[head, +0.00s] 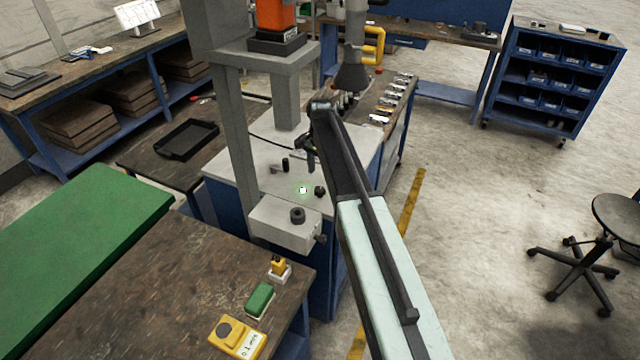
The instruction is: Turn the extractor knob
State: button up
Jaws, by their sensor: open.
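A grey box (284,226) sits at the front corner of the light-topped bench (262,170). A round black knob (298,214) stands on its top, and a small dark part sticks out of its right side. Another small black knob (320,191) is on the bench top behind the box, beside a bright greenish-white spot. I cannot tell from the picture which one is the extractor knob. My gripper (311,163) hangs above the bench behind both knobs, apart from them. It is small and dark here; it is open and appears empty.
A dark funnel-shaped hood (351,77) hangs behind my arm. A wooden table (200,275) in front holds a green block (260,300) and yellow items. Open floor lies to the right.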

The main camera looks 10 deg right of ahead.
aim_at(320, 189)
notch_tip(320, 189, down, 8)
jog(key=b, duration=0.8)
jog(key=shift+w, duration=0.1)
jog(key=shift+r, duration=0.1)
grip_shut()
